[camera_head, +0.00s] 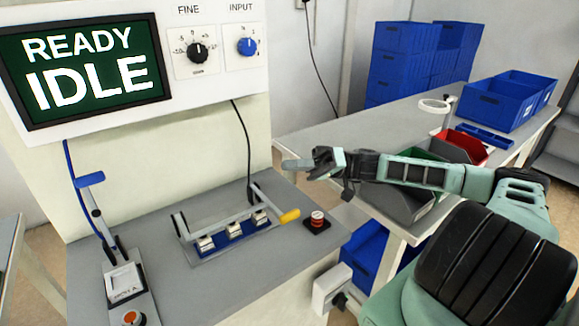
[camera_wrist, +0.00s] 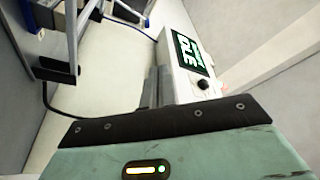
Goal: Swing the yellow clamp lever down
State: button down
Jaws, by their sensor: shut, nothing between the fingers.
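The yellow clamp lever (camera_head: 289,216) sticks out at the right front end of a clamp fixture (camera_head: 225,240) on the grey bench. A grey arm runs from its yellow grip back to the fixture's bar. My gripper (camera_head: 294,165) is above and behind the lever, shut and empty, pointing left and clear of it. In the wrist view the shut fingers (camera_wrist: 152,87) show dark beyond my green palm. The yellow lever cannot be made out in the wrist view.
A red-topped button (camera_head: 317,220) sits right of the yellow grip. A blue-handled lever (camera_head: 90,180) stands upright at left. The display panel (camera_head: 85,68) reads "READY IDLE". A side table (camera_head: 320,132) with blue bins (camera_head: 497,105) lies behind my arm.

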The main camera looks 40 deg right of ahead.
jog(key=shift+s+f+b, duration=0.65)
jog(key=shift+f, duration=0.15)
